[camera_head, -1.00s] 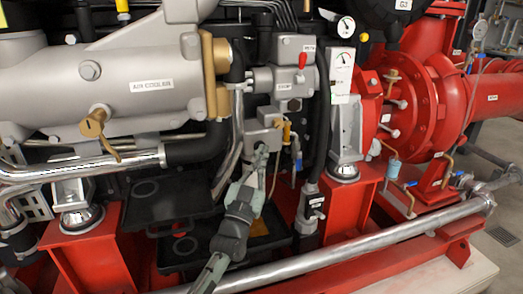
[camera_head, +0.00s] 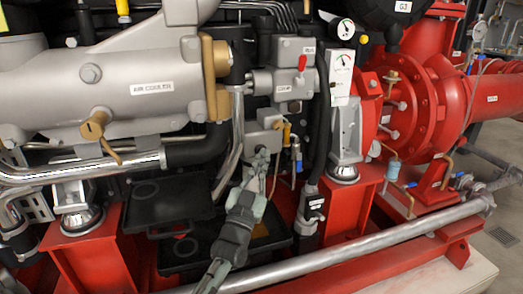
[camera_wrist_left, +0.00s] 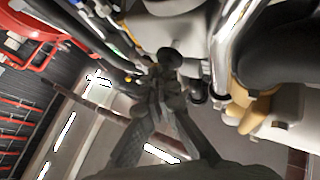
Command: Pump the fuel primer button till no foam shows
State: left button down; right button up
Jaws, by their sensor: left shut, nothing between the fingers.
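My left gripper (camera_head: 262,156) is shut and empty, just below the grey block (camera_head: 258,138) near the middle of the engine. In the left wrist view its fingertips (camera_wrist_left: 168,82) are together. A round black knob (camera_wrist_left: 170,57), which looks like the primer button, stands just beyond them on a grey housing. I cannot tell whether the tips touch it. In the head view the button is too small or hidden to make out. No foam can be made out. My right gripper is not in view.
A chrome pipe (camera_head: 350,237) crosses below.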

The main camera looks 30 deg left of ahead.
pick_arm(q)
jog(key=shift+s+d, duration=0.4)
jog(key=shift+d, duration=0.05)
jog(key=s+d+p, duration=0.1)
jog(key=d, duration=0.1)
jog(key=s+d+p, duration=0.1)
jog(key=s, duration=0.1)
jog(key=shift+s+d, duration=0.15)
jog(key=shift+d, duration=0.2)
dwell(1.0)
